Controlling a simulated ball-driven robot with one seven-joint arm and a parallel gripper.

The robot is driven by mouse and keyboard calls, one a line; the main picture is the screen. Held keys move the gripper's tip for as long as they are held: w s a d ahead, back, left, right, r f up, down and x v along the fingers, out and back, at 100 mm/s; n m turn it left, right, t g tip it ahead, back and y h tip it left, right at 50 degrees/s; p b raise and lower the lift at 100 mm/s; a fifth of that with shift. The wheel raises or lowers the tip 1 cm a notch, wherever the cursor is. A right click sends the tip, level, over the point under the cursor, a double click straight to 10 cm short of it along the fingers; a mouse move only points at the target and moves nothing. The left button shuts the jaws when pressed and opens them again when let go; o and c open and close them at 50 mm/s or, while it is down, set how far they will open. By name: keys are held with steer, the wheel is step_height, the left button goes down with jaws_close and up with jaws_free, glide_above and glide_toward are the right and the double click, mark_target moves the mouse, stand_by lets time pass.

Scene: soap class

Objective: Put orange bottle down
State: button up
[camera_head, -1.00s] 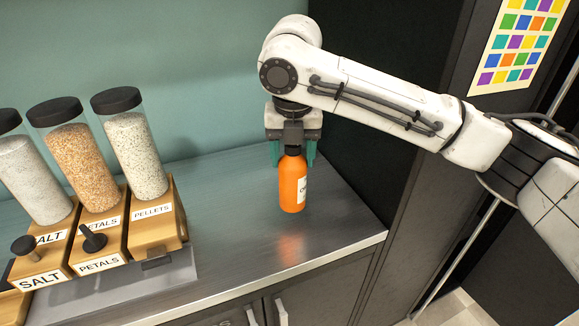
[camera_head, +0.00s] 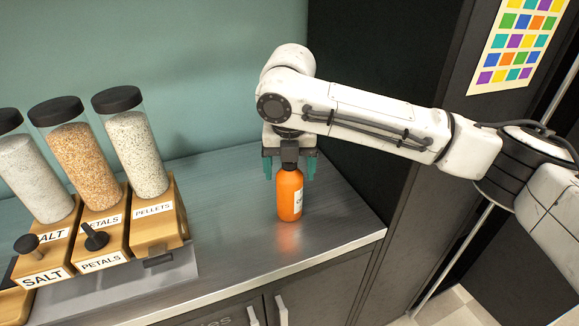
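The orange bottle (camera_head: 289,196) with a black cap and a white label stands upright on the grey counter (camera_head: 235,215). Its base appears to rest on the surface, with an orange reflection just below it. My gripper (camera_head: 290,168) points down around the bottle's neck and cap. Its teal fingers stand on both sides, and gaps show between them and the cap, so it looks open. The bottle's top partly overlaps the gripper's dark middle part.
A wooden dispenser rack (camera_head: 155,215) with tall jars of salt, petals and pellets stands at the left. A dark cabinet wall (camera_head: 365,100) rises to the right, and the counter's front edge (camera_head: 300,262) is close. Bare counter surrounds the bottle.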

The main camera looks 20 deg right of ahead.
steer(key=shift+o, duration=0.2)
steer(key=r, duration=0.4)
steer(key=s+r, duration=0.1)
steer(key=r, duration=0.7)
steer(key=shift+s+a+r, duration=0.15)
steer(key=shift+s+a, duration=0.05)
steer(key=shift+a, duration=0.05)
